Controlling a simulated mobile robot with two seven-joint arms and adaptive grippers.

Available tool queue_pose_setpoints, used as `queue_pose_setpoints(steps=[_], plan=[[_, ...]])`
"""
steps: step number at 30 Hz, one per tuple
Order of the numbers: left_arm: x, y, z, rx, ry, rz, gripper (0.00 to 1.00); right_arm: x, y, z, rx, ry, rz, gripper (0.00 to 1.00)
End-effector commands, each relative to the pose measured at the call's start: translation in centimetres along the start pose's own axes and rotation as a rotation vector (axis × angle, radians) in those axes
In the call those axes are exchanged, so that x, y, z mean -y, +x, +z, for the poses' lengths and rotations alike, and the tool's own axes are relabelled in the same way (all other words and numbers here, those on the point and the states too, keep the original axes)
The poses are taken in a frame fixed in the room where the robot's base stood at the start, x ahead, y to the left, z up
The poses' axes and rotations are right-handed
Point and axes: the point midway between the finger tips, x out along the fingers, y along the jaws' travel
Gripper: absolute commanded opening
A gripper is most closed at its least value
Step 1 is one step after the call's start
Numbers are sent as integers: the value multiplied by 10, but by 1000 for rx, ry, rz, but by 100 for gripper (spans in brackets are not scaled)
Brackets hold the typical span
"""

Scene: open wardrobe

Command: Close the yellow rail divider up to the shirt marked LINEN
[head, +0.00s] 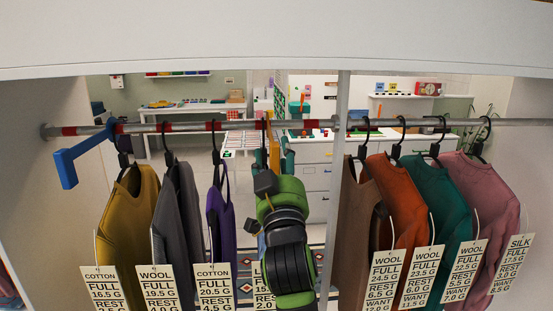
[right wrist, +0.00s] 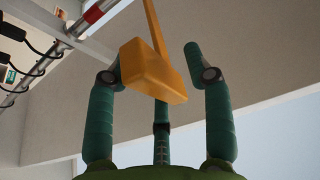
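The yellow rail divider (head: 273,146) hangs from the rail right of the purple shirt. In the right wrist view its orange-yellow block (right wrist: 150,72) and stem stand between my fingers. My right gripper (head: 276,158) is raised to it, fingers pointing up. The fingers (right wrist: 158,75) are apart, with a clear gap on the right; the block is close to the left finger, and I cannot tell if they touch. A card starting with "L" (head: 256,285) is mostly hidden behind my right arm, as is its garment; the full word LINEN is not readable. My left gripper is out of view.
The rail (head: 185,127) has red bands. A blue divider (head: 68,165) hangs at its left end. Mustard (head: 130,215), grey and purple (head: 220,215) shirts hang left of my arm. A post (head: 339,150) stands to its right, then brown, orange (head: 398,205), teal and pink shirts.

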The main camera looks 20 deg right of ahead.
Motion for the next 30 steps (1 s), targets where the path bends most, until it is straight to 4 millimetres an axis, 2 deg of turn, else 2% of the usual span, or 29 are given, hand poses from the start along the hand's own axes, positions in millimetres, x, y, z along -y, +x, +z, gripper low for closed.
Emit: queue_pose_setpoints(steps=[5,19,24,30], plan=[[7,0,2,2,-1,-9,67,0,2,-6,-3,1,0,52],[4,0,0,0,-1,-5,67,0,35,-79,-2,2,0,52],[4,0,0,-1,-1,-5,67,0,40,-89,2,0,0,52],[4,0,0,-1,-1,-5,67,0,40,-91,2,-1,0,52]])
